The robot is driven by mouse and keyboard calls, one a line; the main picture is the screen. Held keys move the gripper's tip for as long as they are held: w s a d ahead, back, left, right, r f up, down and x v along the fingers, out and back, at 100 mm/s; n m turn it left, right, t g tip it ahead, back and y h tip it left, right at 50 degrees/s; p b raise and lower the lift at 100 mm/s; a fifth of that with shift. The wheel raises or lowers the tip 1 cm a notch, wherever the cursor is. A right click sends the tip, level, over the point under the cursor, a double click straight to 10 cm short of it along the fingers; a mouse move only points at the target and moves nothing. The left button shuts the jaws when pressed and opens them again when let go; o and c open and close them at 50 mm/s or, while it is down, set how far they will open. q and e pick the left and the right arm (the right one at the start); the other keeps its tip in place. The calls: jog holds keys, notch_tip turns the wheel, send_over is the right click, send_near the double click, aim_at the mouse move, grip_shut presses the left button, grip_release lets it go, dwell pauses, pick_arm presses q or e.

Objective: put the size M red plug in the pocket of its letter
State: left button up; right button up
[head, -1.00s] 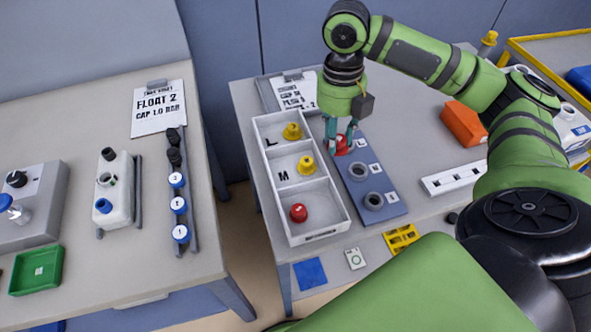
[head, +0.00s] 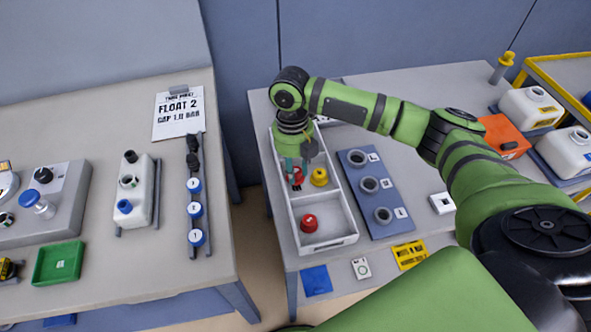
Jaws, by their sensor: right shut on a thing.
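My right gripper (head: 297,182) is shut on a red plug (head: 298,176) over the middle pocket of the white tray (head: 331,242). I cannot tell whether the plug touches the pocket floor. A yellow plug (head: 320,177) stands in the same pocket, just right of the held one. Another red plug (head: 309,223) sits in the front pocket. The far pocket and the pocket letters are hidden behind my arm and gripper. My left gripper is out of view.
A blue-grey plate (head: 391,229) with several grey rings, all empty, lies right of the tray. An orange container (head: 503,137) and white containers (head: 530,108) stand farther right. The left table holds a green tray (head: 58,263) and a white block (head: 129,190).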

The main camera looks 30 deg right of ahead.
aim_at(294, 167)
notch_tip(294, 167, down, 2)
jog(key=shift+f, duration=0.1)
jog(key=o, duration=0.7)
jog(key=shift+c, duration=0.2)
notch_tip(294, 167, up, 12)
jog(key=w+b, duration=0.1)
jog(key=b, duration=0.1)
dwell(0.3)
